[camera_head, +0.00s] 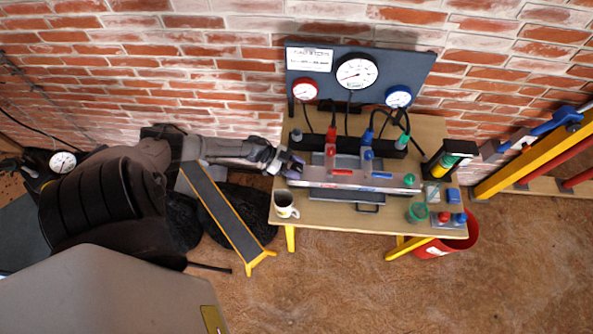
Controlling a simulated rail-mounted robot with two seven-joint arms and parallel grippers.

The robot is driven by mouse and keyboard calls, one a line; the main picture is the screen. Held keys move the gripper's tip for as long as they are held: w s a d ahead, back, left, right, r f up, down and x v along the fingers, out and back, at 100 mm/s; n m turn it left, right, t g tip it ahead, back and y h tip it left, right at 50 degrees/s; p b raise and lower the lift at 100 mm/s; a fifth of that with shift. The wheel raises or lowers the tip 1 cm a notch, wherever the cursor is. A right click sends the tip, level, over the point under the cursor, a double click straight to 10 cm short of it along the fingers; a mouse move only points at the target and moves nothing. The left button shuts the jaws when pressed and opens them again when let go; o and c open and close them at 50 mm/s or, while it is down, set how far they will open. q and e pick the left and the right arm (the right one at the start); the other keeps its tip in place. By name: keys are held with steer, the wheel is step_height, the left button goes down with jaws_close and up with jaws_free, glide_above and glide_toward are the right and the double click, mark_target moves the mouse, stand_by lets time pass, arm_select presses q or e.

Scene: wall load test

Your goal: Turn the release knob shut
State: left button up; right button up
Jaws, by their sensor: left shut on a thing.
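A long silver pump block (340,181) with red and blue levers lies across the wooden table (313,212). My left gripper (287,164) comes in from the left and is at the left end of this block. It is shut on the release knob, which is small and mostly hidden by the fingers. How far the knob is turned cannot be told from here. My right gripper is not in view.
A mug (284,203) stands close below my left gripper. A green cup (418,212) and a red bucket (462,242) are at right. A sloped yellow-edged bench (222,210) is at left.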

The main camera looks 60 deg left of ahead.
arm_select(q)
steer(key=m+g+h+b, duration=0.1)
steer(key=m+g+b, duration=0.1)
steer(key=b, duration=0.1)
steer(key=m+g+h+b, duration=0.1)
steer(key=m+g+b, duration=0.2)
steer(key=m+g+h+b, duration=0.2)
steer(key=m+g+b, duration=0.1)
steer(key=shift+w+f+b, duration=0.1)
steer(key=shift+f+b, duration=0.15)
steer(key=shift+b, duration=0.05)
steer(key=shift+r+m+g+b, duration=0.25)
steer(key=shift+m+g+b, duration=1.1)
steer(key=shift+g, duration=0.25)
steer(key=o, duration=0.9)
